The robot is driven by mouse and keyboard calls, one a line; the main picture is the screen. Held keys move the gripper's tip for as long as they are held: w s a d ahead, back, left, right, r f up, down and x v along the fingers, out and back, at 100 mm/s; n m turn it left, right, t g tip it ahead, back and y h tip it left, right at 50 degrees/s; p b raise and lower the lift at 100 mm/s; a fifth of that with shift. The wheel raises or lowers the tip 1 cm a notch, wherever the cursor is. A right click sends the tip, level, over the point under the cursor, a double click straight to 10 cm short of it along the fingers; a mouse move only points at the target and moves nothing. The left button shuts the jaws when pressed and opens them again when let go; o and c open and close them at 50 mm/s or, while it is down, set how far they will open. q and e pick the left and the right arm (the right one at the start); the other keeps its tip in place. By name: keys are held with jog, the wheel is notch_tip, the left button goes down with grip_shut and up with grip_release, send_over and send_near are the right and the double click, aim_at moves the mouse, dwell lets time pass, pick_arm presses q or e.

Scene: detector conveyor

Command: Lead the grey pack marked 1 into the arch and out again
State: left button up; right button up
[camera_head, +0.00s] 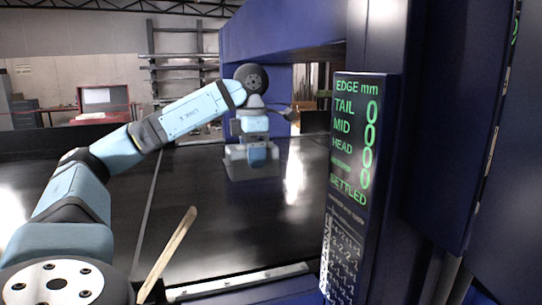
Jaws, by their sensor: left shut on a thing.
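My left arm reaches in from the left, and my left gripper (256,148) points down at the grey pack (237,170). It is shut on the pack, which sits on or just over the dark conveyor belt. No mark 1 can be made out on the pack from here. The blue arch (275,32) spans the belt, with its near post at the right. The pack is at the arch's opening; I cannot tell how far under it. My right gripper is not in view.
A display panel (352,190) on the near post reads "EDGE mm", with TAIL, MID and HEAD at 0 and "SETTLED" below. A wooden stick (167,253) stands at the belt's near edge. The dark belt (215,225) in front of the pack is clear.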

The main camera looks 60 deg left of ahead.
pick_arm(q)
jog(key=s+a+b, duration=0.3)
jog(key=s+b, duration=0.1)
jog(key=s, duration=0.7)
jog(key=shift+b, duration=0.4)
